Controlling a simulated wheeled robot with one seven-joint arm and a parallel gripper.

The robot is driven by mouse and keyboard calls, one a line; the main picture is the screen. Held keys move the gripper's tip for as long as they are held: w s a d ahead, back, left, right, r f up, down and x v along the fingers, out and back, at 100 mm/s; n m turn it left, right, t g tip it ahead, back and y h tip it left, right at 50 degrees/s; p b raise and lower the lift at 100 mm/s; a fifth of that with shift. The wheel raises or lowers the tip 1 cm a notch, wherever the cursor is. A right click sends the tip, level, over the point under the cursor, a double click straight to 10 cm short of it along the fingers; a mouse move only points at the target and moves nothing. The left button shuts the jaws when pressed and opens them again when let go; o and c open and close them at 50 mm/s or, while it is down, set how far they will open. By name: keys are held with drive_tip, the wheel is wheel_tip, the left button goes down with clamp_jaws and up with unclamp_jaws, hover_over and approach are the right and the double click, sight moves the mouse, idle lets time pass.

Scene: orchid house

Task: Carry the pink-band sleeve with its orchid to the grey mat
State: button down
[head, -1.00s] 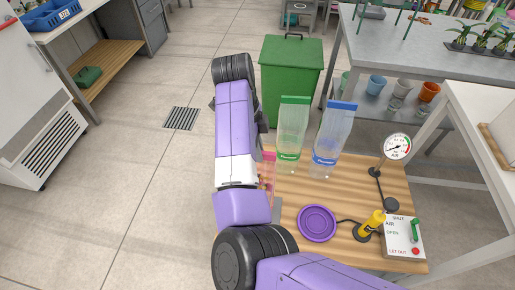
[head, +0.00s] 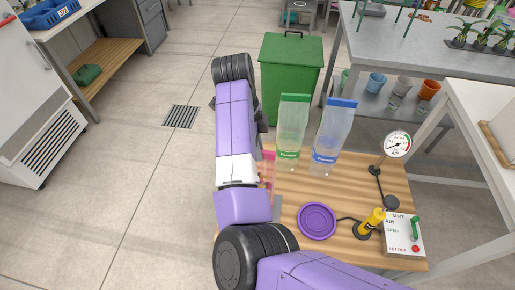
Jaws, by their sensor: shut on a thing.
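The pink-band sleeve (head: 267,169) shows only as a narrow clear, pink-tinted strip at the left of the wooden table. My purple and white arm covers most of it, and I cannot make out its orchid. A small grey strip that looks like the grey mat (head: 277,208) shows just below it, beside my arm. I cannot tell whether the sleeve touches it. My gripper is hidden behind my own arm, so its hold on the sleeve cannot be seen.
A green-band sleeve (head: 292,130) and a blue-band sleeve (head: 332,135) stand at the table's back. A purple saucer (head: 317,221), yellow nozzle (head: 371,220), air gauge (head: 397,145) and valve box (head: 403,235) are to the right. A green bin (head: 291,75) stands behind.

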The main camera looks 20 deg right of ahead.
drive_tip(key=c, duration=0.8)
unclamp_jaws()
drive_tip(key=shift+r+p, duration=2.95)
drive_tip(key=shift+r, duration=0.55)
